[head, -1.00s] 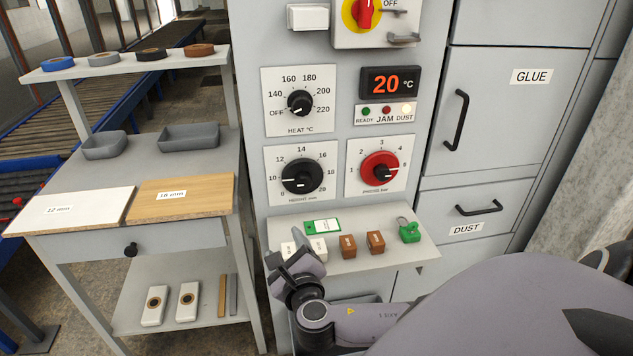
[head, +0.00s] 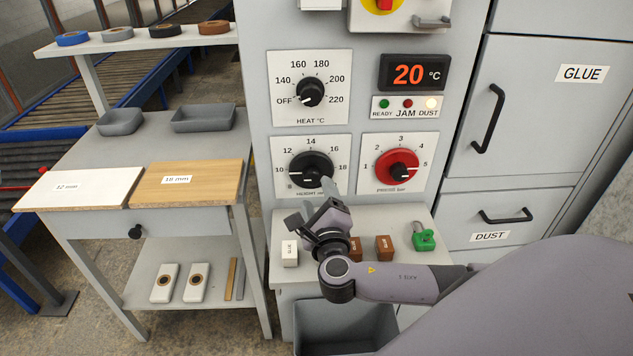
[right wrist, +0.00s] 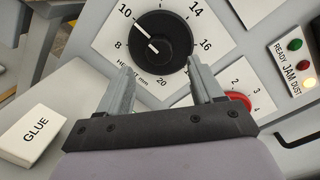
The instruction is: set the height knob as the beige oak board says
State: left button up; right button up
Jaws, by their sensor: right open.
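The beige oak board (head: 207,190) lies on the side table with a label that reads 18 mm. The black height knob (head: 311,168) is on the cabinet front; it also shows in the right wrist view (right wrist: 162,40). Its white mark points left, near 10. My right gripper (head: 316,203) is open and empty just below the knob and in front of the panel. In the right wrist view its two fingers (right wrist: 160,72) stand apart, below the dial, with the knob beyond them. The gripper hides part of the dial's lower scale in the head view. My left gripper is not in view.
A white board (head: 85,187) marked 12 mm lies beside the oak one. The black heat knob (head: 310,92) is above, the red pressure knob (head: 397,168) to the right. The shelf below holds a white GLUE block (right wrist: 34,135), brown blocks (head: 384,248) and a green padlock (head: 424,238).

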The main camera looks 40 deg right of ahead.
aim_at(313, 180)
jog(key=shift+x, duration=2.6)
jog(key=c, duration=1.1)
